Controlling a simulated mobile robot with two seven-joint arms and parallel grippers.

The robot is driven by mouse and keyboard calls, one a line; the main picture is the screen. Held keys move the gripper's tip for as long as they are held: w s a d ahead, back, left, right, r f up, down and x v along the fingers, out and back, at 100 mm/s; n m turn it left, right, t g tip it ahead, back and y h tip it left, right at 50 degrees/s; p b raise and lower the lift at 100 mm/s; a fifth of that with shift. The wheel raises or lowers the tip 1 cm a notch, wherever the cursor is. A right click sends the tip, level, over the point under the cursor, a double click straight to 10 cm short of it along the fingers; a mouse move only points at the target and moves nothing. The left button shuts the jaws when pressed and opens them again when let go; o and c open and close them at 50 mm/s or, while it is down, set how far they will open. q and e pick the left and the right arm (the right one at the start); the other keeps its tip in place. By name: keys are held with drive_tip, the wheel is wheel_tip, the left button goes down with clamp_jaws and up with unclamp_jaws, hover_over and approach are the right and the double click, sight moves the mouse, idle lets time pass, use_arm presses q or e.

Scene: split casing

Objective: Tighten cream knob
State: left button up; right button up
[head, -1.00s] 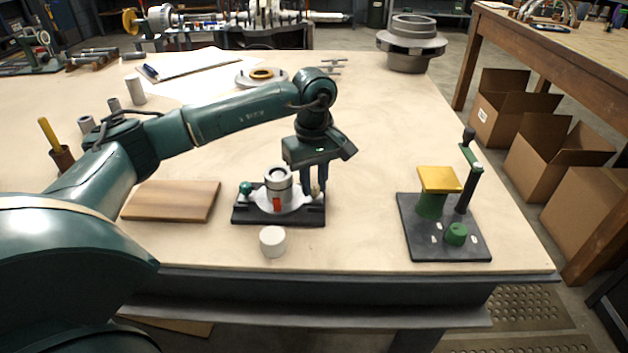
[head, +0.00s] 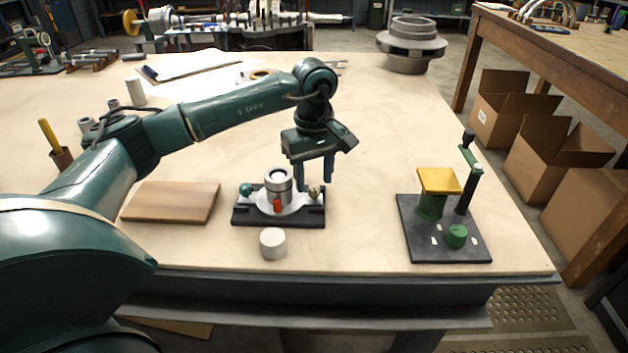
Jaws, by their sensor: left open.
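The cream knob (head: 314,192) shows on the right side of a grey metal casing (head: 278,184). The casing sits on a black base plate (head: 291,220) near the front of the table. A teal knob (head: 246,189) is on the casing's left side and a red-orange part (head: 277,206) is at its front. My left gripper (head: 315,186) is open, pointing down, with its fingers above and around the cream knob's place in the picture. I cannot tell whether a finger touches it. My right gripper is not in view.
A white cylinder (head: 273,243) stands just in front of the base plate. A wooden board (head: 171,201) lies to the left. A black fixture with a yellow top (head: 439,181) and a handle stands to the right. The table between them is clear.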

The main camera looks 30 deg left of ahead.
sight(314, 187)
use_arm(q)
wheel_tip(314, 187, up, 12)
drive_tip(key=shift+f, duration=0.25)
drive_tip(key=shift+p, duration=0.3)
